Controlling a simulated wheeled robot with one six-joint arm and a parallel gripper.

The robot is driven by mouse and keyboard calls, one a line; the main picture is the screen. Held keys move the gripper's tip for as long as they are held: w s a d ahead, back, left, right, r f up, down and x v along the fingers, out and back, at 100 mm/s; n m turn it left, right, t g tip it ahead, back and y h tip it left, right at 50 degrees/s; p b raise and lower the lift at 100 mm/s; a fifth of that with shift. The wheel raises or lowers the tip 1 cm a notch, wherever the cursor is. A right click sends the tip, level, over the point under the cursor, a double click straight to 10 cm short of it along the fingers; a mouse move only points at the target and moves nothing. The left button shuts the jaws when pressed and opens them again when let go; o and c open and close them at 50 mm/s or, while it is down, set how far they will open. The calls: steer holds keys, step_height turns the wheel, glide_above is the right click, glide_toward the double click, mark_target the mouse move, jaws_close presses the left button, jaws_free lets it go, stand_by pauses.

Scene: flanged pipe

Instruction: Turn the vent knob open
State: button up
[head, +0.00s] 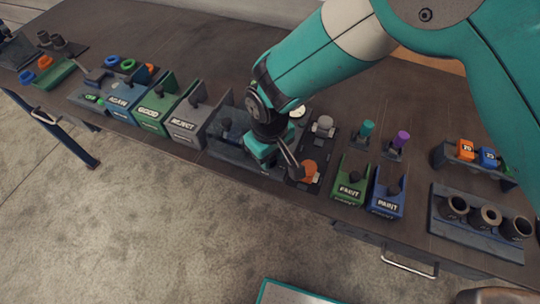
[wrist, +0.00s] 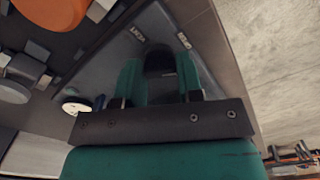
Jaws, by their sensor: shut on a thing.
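My gripper (head: 266,163) reaches down onto a dark fixture plate (head: 224,147) at the front middle of the bench. In the wrist view its two teal fingers stand on either side of a dark round knob (wrist: 159,62), and it is shut on this knob. The knob sits on a grey plate (wrist: 98,68) with two small white labels (wrist: 138,35) beyond it, too small to read surely. In the head view my gripper hides the knob. A round white-faced gauge (head: 298,111) stands just behind my gripper and also shows in the wrist view (wrist: 76,105).
An orange disc (head: 309,168) and a grey flanged piece (head: 323,126) lie close right of my gripper. The grey reject bin (head: 190,124) stands to the left, the green paint bin (head: 350,182) to the right. The bench behind is mostly clear.

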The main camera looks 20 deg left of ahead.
steer(key=n+b, duration=0.1)
steer(key=n, duration=0.4)
steer(key=shift+n, duration=0.4)
stand_by(0.3)
steer(key=o, duration=0.9)
steer(key=shift+o, duration=0.2)
step_height(320, 180, up, 8)
steer(key=p, duration=0.5)
steer(key=shift+r+p, duration=0.1)
steer(key=shift+p, duration=0.2)
